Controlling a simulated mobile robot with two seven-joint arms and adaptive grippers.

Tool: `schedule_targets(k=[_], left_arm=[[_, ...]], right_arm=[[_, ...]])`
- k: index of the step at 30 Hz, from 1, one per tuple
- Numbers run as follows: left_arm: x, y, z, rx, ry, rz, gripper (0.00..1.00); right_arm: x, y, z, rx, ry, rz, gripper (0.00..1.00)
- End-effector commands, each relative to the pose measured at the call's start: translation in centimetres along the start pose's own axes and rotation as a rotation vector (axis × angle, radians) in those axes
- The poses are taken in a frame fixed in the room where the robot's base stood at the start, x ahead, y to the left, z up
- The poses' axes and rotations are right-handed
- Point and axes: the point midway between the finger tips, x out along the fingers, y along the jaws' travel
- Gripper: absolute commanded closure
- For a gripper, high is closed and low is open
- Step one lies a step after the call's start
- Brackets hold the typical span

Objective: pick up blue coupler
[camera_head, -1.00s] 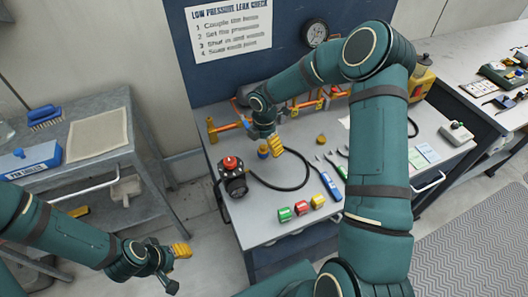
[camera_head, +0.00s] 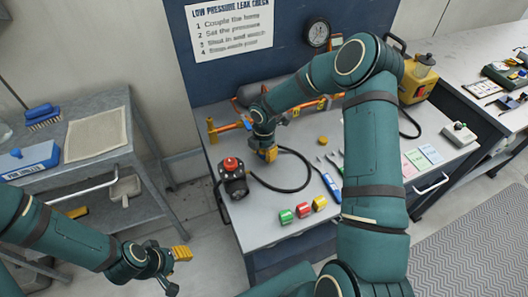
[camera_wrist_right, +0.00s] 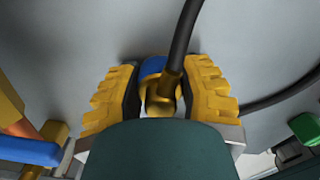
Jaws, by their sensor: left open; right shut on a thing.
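The blue coupler (camera_wrist_right: 153,66) shows in the right wrist view between the yellow finger pads of my right gripper (camera_wrist_right: 160,95). It has a blue band and a brass body, and a black hose runs from it. My right gripper (camera_head: 266,154) is shut on it, just over the bench top beside the black pump with the red knob. In the head view the fingers hide the coupler. My left gripper (camera_head: 172,268) is open and empty, low at the left, away from the bench.
The black device with a red knob (camera_head: 234,178) stands left of my right gripper. Green, red and yellow couplings (camera_head: 303,210) lie near the bench's front edge. A black hose (camera_head: 300,182) loops across the bench (camera_head: 262,228). An orange pipe (camera_head: 225,128) runs behind.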

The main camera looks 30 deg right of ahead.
Motion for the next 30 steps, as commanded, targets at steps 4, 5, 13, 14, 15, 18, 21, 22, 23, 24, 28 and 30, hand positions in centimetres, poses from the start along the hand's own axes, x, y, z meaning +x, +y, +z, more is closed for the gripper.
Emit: schedule_targets(k=[4,5,13,14,15,18,21,22,23,24,28,30], left_arm=[[-0.2,0.1,-0.1,0.0,0.001,0.0,0.53],[-0.3,0.1,-0.1,-0.001,0.002,0.0,0.53],[-1.1,0.4,-0.5,-0.003,0.01,-0.001,0.53],[-1.2,0.5,-0.5,-0.003,0.011,-0.001,0.53],[-1.3,0.5,-0.6,-0.004,0.012,-0.001,0.53],[-1.4,0.5,-0.7,-0.004,0.014,-0.001,0.53],[-1.5,0.6,-0.7,-0.004,0.015,-0.002,0.53],[-1.5,0.6,-0.7,-0.004,0.015,-0.002,0.53],[-1.5,0.6,-0.7,-0.004,0.015,-0.002,0.53],[-1.5,0.6,-0.7,-0.005,0.015,-0.002,0.53],[-1.5,0.6,-0.7,-0.005,0.015,-0.002,0.53],[-1.5,0.6,-0.7,-0.005,0.015,-0.002,0.53]], right_arm=[[-1.4,0.1,0.1,-0.001,-0.002,0.003,1.0],[-1.8,0.1,0.1,-0.001,-0.002,0.003,1.0],[-7.1,0.1,0.0,0.0,-0.003,0.003,1.0],[-7.5,0.1,0.0,0.0,-0.002,0.002,1.0],[-8.1,0.1,0.0,-0.001,-0.001,0.003,1.0],[-9.2,0.0,0.0,-0.001,-0.001,0.002,1.0],[-9.8,0.0,0.0,0.0,0.0,0.001,1.0],[-9.9,0.0,0.0,0.0,0.0,0.001,1.0],[-10.0,0.0,0.0,0.0,0.0,0.001,1.0],[-10.1,0.0,0.0,0.0,0.0,0.001,1.0],[-10.0,0.0,0.0,0.0,0.0,0.001,1.0],[-10.0,0.0,0.0,0.0,0.0,0.0,1.0]])
